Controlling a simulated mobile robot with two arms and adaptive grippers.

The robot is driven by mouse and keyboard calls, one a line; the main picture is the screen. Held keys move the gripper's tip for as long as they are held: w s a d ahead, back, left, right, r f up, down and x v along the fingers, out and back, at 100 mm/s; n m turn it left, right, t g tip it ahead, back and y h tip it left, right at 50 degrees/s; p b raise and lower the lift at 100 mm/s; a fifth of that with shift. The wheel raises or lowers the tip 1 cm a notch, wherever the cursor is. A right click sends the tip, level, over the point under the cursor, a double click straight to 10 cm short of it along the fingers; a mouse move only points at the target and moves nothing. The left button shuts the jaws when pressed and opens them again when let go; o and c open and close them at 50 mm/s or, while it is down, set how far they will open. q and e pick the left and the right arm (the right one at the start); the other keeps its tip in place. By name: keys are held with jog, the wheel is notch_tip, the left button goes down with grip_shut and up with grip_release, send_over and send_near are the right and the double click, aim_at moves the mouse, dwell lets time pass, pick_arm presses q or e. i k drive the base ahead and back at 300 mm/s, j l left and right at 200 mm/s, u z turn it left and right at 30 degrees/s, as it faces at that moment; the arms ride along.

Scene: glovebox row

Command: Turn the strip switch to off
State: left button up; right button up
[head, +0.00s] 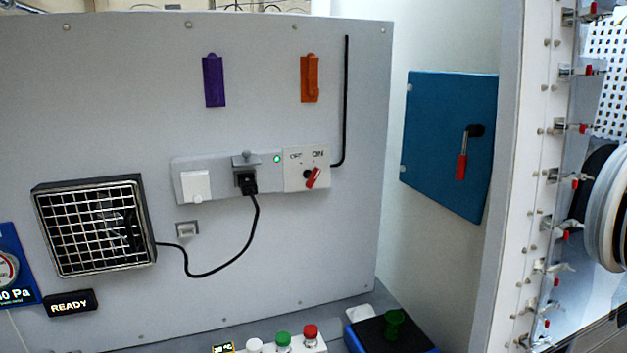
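The power strip (217,168) is a pale grey bar fixed to the grey wall panel. The strip switch (314,178) is a red knob with a dark hub on the white plate at its right end. The plate is marked OFF at upper left and ON at upper right. The red knob is tilted with its upper end toward ON. A small green light (277,159) glows left of the plate. A black plug (248,184) sits in the socket under a raised grey cover. Neither of my grippers is in view.
A black cord runs from the plug to a grilled fan (96,226) at left. A blue door (449,143) with a red-handled lever (462,160) stands at right. Green and red buttons (297,338) are low in front. The space before the strip looks clear.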

aim_at(314, 175)
jog(key=k+l+u, duration=0.1)
jog(key=u, duration=0.25)
jog(key=k+u, duration=0.15)
jog(key=u, duration=0.2)
jog(key=k+l+u, duration=0.1)
jog(key=u, duration=0.25)
